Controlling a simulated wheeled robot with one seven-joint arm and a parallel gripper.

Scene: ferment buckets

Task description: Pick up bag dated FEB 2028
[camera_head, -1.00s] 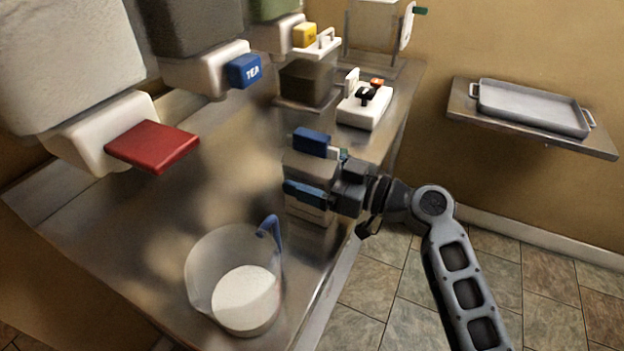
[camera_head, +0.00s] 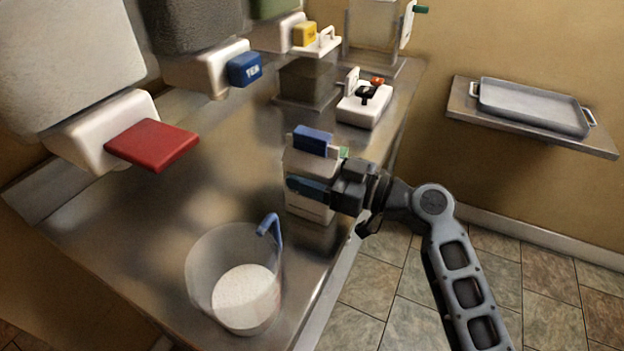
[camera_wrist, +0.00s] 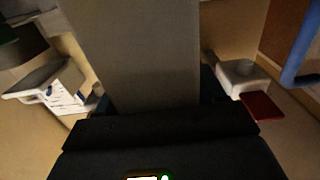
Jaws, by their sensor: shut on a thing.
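A pale bag (camera_head: 309,204) with a blue clip (camera_head: 313,141) across its top is at the right side of the steel counter. My gripper (camera_head: 308,188) is shut on this bag, its fingers lying across the bag's front. In the wrist view the bag (camera_wrist: 146,50) fills the middle between the jaws as a plain grey-brown surface. The bag is upright. No date can be read on it in either view, and I cannot tell whether its base touches the counter.
A clear jug (camera_head: 205,270) of white powder with a blue handle stands at the counter's front. A red lever (camera_head: 152,145) and a blue TEA lever (camera_head: 244,69) jut from dispensers at left. A white device (camera_head: 364,105) stands behind the bag. A tray (camera_head: 530,105) rests on a wall shelf.

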